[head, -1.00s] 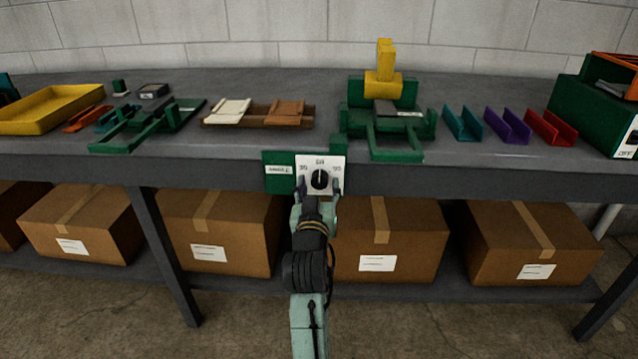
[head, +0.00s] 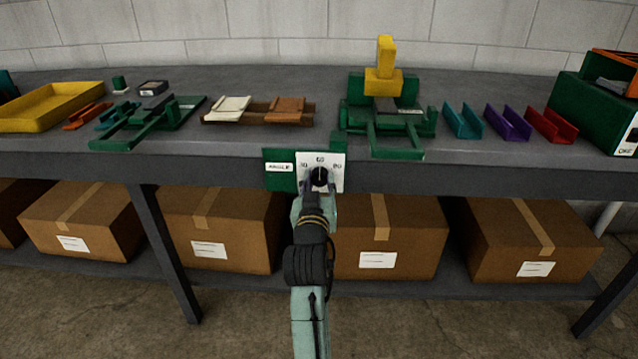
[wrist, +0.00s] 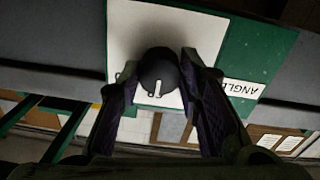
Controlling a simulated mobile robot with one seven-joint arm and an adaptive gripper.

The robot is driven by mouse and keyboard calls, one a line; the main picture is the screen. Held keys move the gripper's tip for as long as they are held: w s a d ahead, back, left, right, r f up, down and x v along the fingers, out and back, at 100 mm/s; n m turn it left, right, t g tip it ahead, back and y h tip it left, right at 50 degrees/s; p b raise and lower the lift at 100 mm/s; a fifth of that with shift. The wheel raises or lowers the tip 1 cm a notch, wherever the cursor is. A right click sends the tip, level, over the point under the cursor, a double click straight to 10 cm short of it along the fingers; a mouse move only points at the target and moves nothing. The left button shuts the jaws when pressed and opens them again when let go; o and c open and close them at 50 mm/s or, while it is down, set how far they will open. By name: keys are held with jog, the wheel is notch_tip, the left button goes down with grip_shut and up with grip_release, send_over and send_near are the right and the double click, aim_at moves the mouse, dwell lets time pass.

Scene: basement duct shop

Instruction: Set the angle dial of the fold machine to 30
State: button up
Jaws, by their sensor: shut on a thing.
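The angle dial is a black round knob (head: 319,176) on a white plate (head: 337,181) on the bench's front edge. The plate is marked 30 at left, 60 at top and 90 at right. A green panel labelled ANGLE (head: 279,181) adjoins it. My gripper (wrist: 160,80) is shut on the knob, one finger on each side, as the wrist view shows. That view is upside down. The knob's white pointer line (wrist: 157,89) points down in it, which matches upward, towards 60. The fold machine (head: 395,147) stands green on the bench above, with a yellow block on top.
A brown holder (head: 258,112) with white and brown pieces and a yellow tray (head: 45,112) lie to the left. Teal, purple (head: 507,122) and red channels lie to the right, near a green box (head: 590,117). Cardboard boxes (head: 390,235) fill the lower shelf.

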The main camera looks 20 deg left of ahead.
jog(key=shift+c, duration=0.8)
jog(key=n+p, duration=0.3)
jog(key=n, duration=0.2)
jog(key=shift+r+n, duration=0.1)
jog(key=shift+n, duration=0.3)
jog(key=n+p, duration=0.3)
jog(key=n, duration=0.3)
jog(key=o, duration=1.2)
